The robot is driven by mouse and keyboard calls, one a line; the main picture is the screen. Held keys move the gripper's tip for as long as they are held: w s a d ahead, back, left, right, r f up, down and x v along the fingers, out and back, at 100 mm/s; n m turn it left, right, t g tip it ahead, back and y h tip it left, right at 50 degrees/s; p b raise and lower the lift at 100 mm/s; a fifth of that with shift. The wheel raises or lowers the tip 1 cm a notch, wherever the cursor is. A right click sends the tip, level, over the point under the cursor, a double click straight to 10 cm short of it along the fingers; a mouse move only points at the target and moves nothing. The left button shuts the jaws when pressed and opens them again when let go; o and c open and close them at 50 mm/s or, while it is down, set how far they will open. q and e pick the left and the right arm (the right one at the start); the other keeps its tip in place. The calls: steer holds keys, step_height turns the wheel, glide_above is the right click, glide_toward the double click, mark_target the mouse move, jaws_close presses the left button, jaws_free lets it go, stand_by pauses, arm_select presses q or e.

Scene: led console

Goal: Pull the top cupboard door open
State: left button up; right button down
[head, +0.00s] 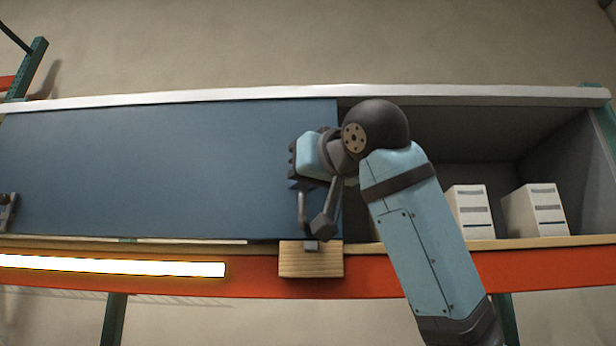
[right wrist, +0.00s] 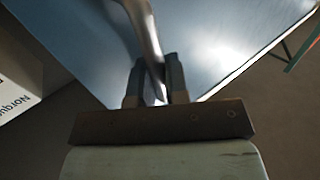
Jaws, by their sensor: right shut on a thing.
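The blue cupboard door (head: 150,165) covers the left and middle of the long top cupboard in the head view. Its panel also fills the upper part of the right wrist view (right wrist: 215,45). A slim metal handle (right wrist: 142,28) runs down between my right gripper's fingers. My right gripper (right wrist: 154,84) is shut on this handle, close to the panel. In the head view my right arm reaches up to the door's right end, and the wrist hides part of that edge. My left gripper is not in view.
Right of the door the cupboard is open, with white boxes (head: 470,210) (head: 540,210) inside. A wooden block (head: 311,262) sits on the orange beam (head: 390,280) below my gripper. A lit strip (head: 110,266) runs along the beam at left.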

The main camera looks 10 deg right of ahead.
steer(key=c, duration=1.1)
jaws_free()
steer(key=shift+d, duration=0.1)
steer(key=shift+c, duration=0.2)
steer(key=shift+s, duration=0.1)
steer(key=b+v, duration=0.4)
steer(key=v, duration=0.9)
steer(key=shift+s+d, duration=0.2)
steer(key=shift+s, duration=0.15)
steer(key=shift+r, duration=0.1)
